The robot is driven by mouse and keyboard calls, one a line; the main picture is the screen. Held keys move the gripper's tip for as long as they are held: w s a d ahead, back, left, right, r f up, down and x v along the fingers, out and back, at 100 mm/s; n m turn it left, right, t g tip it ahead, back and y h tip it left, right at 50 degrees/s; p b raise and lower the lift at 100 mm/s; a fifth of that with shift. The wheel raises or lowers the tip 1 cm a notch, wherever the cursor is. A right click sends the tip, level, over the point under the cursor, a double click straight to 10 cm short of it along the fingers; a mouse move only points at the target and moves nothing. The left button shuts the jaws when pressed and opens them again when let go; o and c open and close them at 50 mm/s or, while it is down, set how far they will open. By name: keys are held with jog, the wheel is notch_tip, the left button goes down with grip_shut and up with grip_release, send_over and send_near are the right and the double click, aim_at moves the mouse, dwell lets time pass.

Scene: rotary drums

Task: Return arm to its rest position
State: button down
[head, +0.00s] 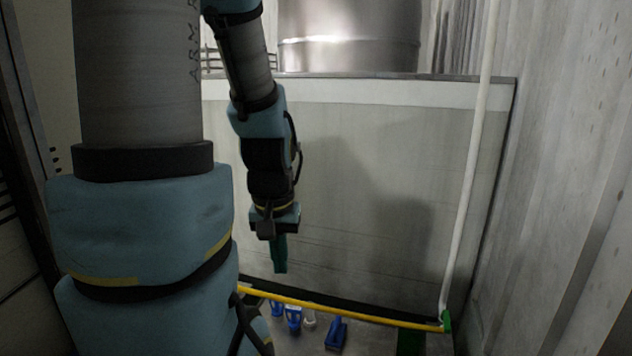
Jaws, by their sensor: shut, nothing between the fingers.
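My arm fills the left of the head view, with its blue and grey links hanging down in front of a grey panel (370,150). My gripper (280,268) is at the end of the forearm, pointing down, with green fingers together and nothing seen between them. It hangs in front of the panel, above the yellow bar in the picture. Part of the scene behind my arm's large near links is hidden.
A yellow bar (340,311) crosses low and meets a white pole (472,170) at a green fitting. Several blue items (336,333) lie below the bar. A metal drum (350,35) stands behind the panel. A corrugated wall (570,180) bounds the right.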

notch_tip(320, 180, up, 15)
jog(key=p, duration=1.2)
jog(key=shift+p, duration=0.3)
jog(key=shift+f, duration=0.1)
